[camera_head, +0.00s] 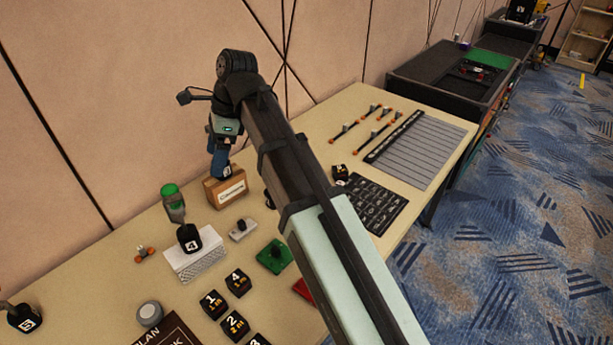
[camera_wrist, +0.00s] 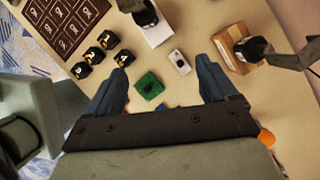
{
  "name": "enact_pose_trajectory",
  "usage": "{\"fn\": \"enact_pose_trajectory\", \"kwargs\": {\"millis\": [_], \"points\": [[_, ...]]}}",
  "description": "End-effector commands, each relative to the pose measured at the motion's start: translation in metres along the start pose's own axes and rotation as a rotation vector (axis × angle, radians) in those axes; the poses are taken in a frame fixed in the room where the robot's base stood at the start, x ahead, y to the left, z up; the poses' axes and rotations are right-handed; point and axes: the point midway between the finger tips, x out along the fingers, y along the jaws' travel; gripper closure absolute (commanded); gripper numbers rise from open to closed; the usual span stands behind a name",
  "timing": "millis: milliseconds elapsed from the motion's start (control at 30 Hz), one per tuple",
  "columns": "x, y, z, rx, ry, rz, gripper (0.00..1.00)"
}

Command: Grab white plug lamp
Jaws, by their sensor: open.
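A small white object with a dark round spot, which looks like the white plug lamp (camera_wrist: 179,62), lies on the table ahead of my gripper in the wrist view. In the head view the white plug lamp (camera_head: 243,230) lies between the cardboard box and the green board. My gripper (camera_wrist: 162,62) is open, with two blue fingers spread apart and nothing between them. In the head view my gripper (camera_head: 217,160) hangs above the table by the cardboard box, with one finger mostly hiding the other.
A cardboard box (camera_head: 228,190) with a black numbered block stands close to the lamp. A white box (camera_head: 195,258) with a block and a green-topped item, a green board (camera_head: 274,257) and several black numbered cubes (camera_head: 238,283) are around it. The wall is behind the table.

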Motion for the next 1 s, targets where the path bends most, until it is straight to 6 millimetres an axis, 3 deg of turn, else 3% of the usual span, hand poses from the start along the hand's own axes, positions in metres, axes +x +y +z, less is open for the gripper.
{"fn": "enact_pose_trajectory", "kwargs": {"millis": [33, 300, 600, 800, 1000], "points": [[0.001, -0.011, -0.023, 0.039, 0.001, 0.003, 0.14], [0.007, -0.059, -0.135, 0.225, 0.046, 0.013, 0.14], [0.021, -0.111, -0.246, 0.358, 0.203, -0.012, 0.14], [0.013, -0.136, -0.272, 0.333, 0.333, -0.068, 0.14], [0.013, -0.141, -0.283, 0.283, 0.380, -0.098, 0.14]]}}
